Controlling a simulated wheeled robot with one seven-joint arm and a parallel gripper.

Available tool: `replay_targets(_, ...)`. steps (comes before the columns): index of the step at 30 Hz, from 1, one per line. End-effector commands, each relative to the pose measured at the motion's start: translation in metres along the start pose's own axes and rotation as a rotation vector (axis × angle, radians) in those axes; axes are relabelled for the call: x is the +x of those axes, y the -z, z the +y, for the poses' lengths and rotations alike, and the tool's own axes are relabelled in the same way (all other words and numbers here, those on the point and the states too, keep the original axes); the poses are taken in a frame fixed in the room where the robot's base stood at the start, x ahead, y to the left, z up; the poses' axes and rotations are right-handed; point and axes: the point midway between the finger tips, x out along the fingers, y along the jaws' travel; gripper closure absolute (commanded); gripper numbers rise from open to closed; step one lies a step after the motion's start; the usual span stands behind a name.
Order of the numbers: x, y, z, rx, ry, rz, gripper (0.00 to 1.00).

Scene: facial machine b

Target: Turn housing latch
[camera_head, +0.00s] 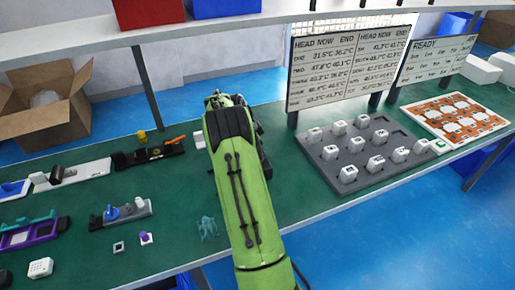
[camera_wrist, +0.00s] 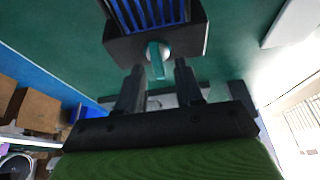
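The housing (camera_wrist: 190,40) is a dark block with a blue ribbed insert, at the top of the wrist view. A teal latch (camera_wrist: 155,54) stands out from the middle of its near face. My gripper (camera_wrist: 160,68) is open, with one black finger on each side of the latch's line. The fingertips are close to the housing's face. The latch's near end lies between the tips, with visible gaps and no clear contact. In the head view my green arm covers the housing, the latch and the gripper.
In the head view, a grey tray (camera_head: 330,167) with several white blocks stands right of my arm on the green bench (camera_head: 175,200). Fixtures, including one with a blue knob (camera_head: 112,213), lie to the left. Display boards (camera_head: 343,62) and a shelf (camera_head: 150,36) stand behind.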

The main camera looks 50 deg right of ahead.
Motion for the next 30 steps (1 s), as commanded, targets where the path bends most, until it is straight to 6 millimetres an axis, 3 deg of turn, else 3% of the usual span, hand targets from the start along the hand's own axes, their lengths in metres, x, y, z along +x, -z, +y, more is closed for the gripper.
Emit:
replay_targets(5,-0.025,0.001,-0.001,-0.001,0.004,0.001,0.64)
replay_targets(15,-0.122,0.001,-0.001,-0.001,0.004,0.002,0.64)
replay_targets(18,-0.143,0.001,-0.001,0.0,0.003,0.002,0.64)
replay_targets(23,-0.158,0.0,-0.001,0.0,0.001,0.001,0.64)
replay_targets(30,-0.158,0.0,-0.001,0.0,0.001,0.0,0.64)
